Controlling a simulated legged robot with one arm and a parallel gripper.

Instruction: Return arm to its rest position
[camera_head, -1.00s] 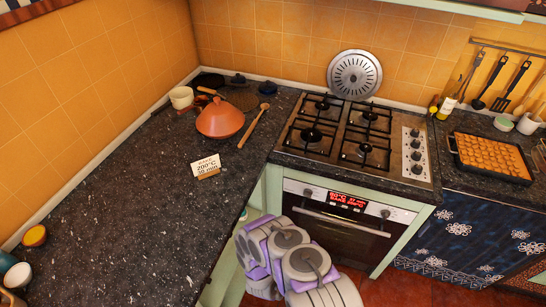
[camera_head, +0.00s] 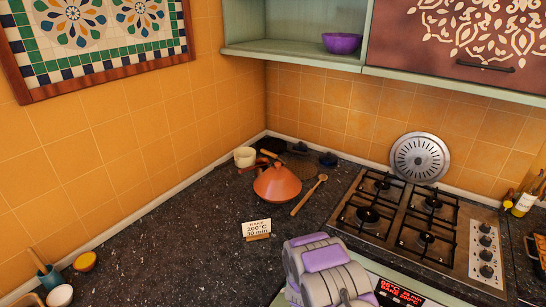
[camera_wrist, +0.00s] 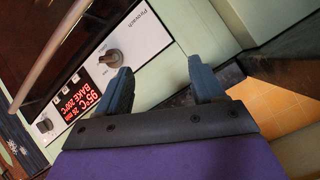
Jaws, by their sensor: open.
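My arm, grey and purple, shows folded at the bottom centre of the head view, in front of the counter and oven. My gripper (camera_wrist: 163,85) shows only in the wrist view. Its two dark fingers are apart with nothing between them. The oven front (camera_wrist: 142,38) lies beyond the fingers, with a knob and a red display (camera_wrist: 92,92) reading about 95°C and BAKE 200°C. In the head view the arm hides part of the oven's top edge, and the fingers are out of sight.
The dark counter (camera_head: 160,240) holds an orange tagine lid (camera_head: 277,184), a wooden spoon (camera_head: 309,196), and a small sign (camera_head: 256,229). A gas hob (camera_head: 415,222) is to the right. A shelf with a purple bowl (camera_head: 342,43) hangs above. Small cups stand at the lower left.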

